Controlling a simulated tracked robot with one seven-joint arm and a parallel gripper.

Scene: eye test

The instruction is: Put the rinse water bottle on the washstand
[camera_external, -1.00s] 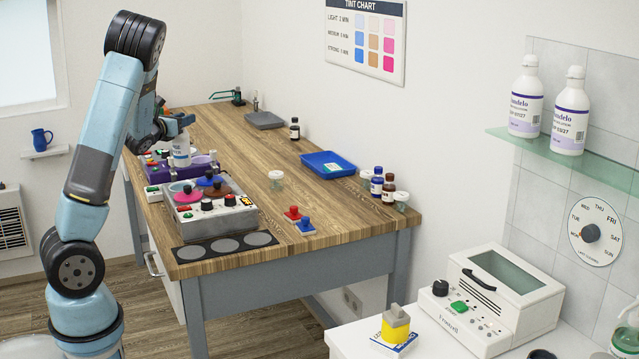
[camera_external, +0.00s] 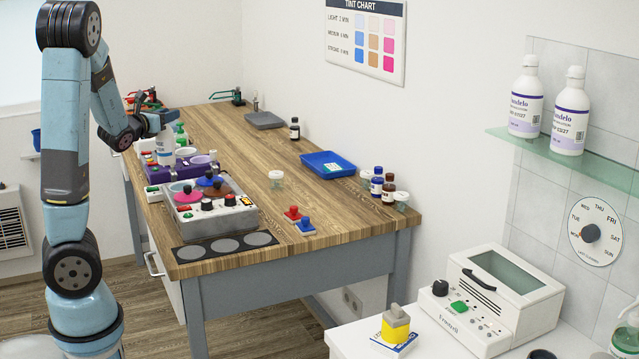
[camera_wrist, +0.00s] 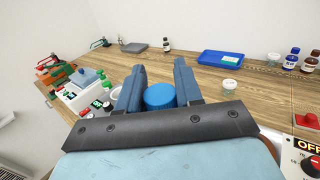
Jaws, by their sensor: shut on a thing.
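My gripper (camera_external: 160,122) is shut on a white bottle with a blue cap (camera_external: 165,150), held upright near the left edge of the wooden workbench. Its label is too small to read, so I cannot tell whether it is the rinse water bottle. In the wrist view, the blue cap (camera_wrist: 160,96) sits between the two fingers of my gripper (camera_wrist: 159,78). The bottle appears beside the purple unit (camera_external: 180,174); I cannot tell whether its base touches anything. Nothing in view is marked as a washstand; a white counter (camera_external: 432,345) stands at the front right.
A grey control box (camera_external: 222,222) with coloured discs stands nearer on the bench. A bottle with a green top (camera_external: 181,134) is just behind the held one. A blue tray (camera_external: 328,164) and small bottles (camera_external: 377,182) lie to the right.

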